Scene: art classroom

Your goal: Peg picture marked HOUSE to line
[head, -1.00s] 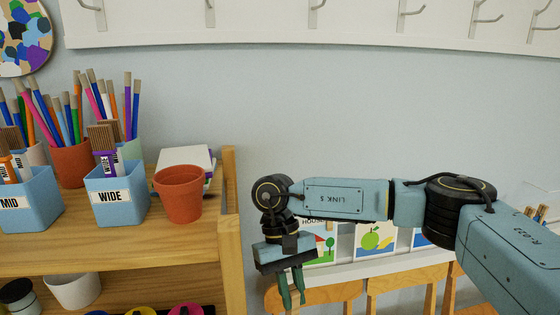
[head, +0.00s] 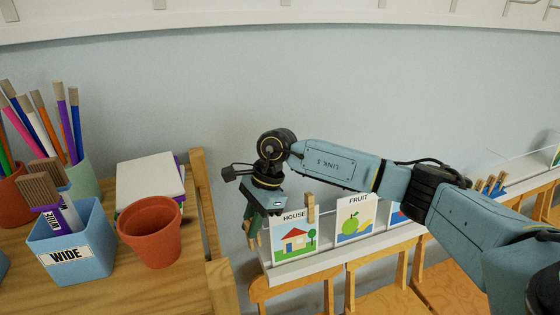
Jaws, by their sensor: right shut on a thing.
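The picture marked HOUSE (head: 294,238) shows a red-roofed house and a tree; it stands upright on a pale ledge (head: 300,265). A wooden peg (head: 311,208) sits at its top right corner. A thin pale line (head: 510,160) shows at the right and runs toward the pictures; whether the peg grips it I cannot tell. My right gripper (head: 253,232) points down just left of the HOUSE picture, shut on a small tan thing that looks like a wooden peg (head: 251,243), mostly hidden by the fingers. My left gripper is out of view.
The FRUIT picture (head: 355,218) stands right of HOUSE, with another picture partly behind my arm. A wooden shelf (head: 200,270) at left holds a terracotta pot (head: 151,231), a blue WIDE brush pot (head: 70,240) and stacked paper (head: 150,178). Wooden chairs (head: 380,285) stand below the ledge.

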